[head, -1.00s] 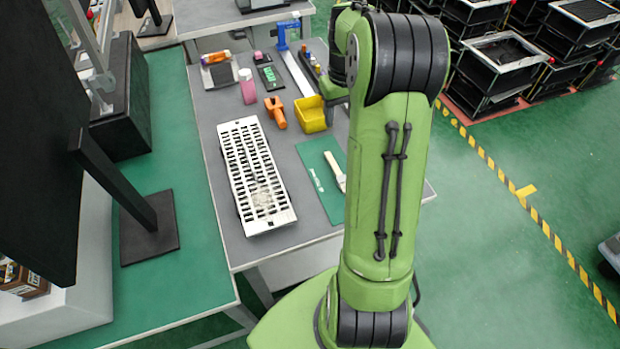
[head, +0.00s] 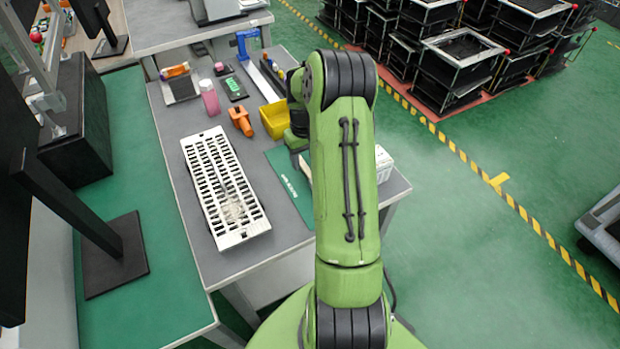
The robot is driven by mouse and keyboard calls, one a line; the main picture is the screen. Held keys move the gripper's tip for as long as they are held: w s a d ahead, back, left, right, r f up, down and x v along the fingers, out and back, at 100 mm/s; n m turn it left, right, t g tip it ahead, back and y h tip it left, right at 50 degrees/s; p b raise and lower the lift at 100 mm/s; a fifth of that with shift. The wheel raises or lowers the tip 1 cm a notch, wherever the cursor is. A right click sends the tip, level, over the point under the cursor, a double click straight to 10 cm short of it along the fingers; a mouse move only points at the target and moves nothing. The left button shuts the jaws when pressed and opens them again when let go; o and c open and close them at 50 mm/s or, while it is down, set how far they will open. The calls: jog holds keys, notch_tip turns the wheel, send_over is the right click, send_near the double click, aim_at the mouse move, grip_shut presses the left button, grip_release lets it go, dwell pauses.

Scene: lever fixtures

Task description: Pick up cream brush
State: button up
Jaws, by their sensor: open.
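The cream brush (head: 305,167) lies on the green mat (head: 287,180) near the right side of the grey table. Only a short part of its pale handle shows, at the left edge of my green arm. The rest of it is hidden behind the arm. My wrist hangs over the table just above the mat, to the left of my upper arm link. My gripper's fingers are hidden behind the arm, so I cannot tell how close they are to the brush.
A white slotted tray (head: 224,190) lies left of the mat. A white box (head: 383,163) sits right of my arm. The table's front strip is clear.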

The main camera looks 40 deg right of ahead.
notch_tip(320, 180, down, 3)
jog(key=shift+r, duration=0.35)
jog(key=shift+c, duration=0.5)
grip_shut()
jog(key=shift+r, duration=0.1)
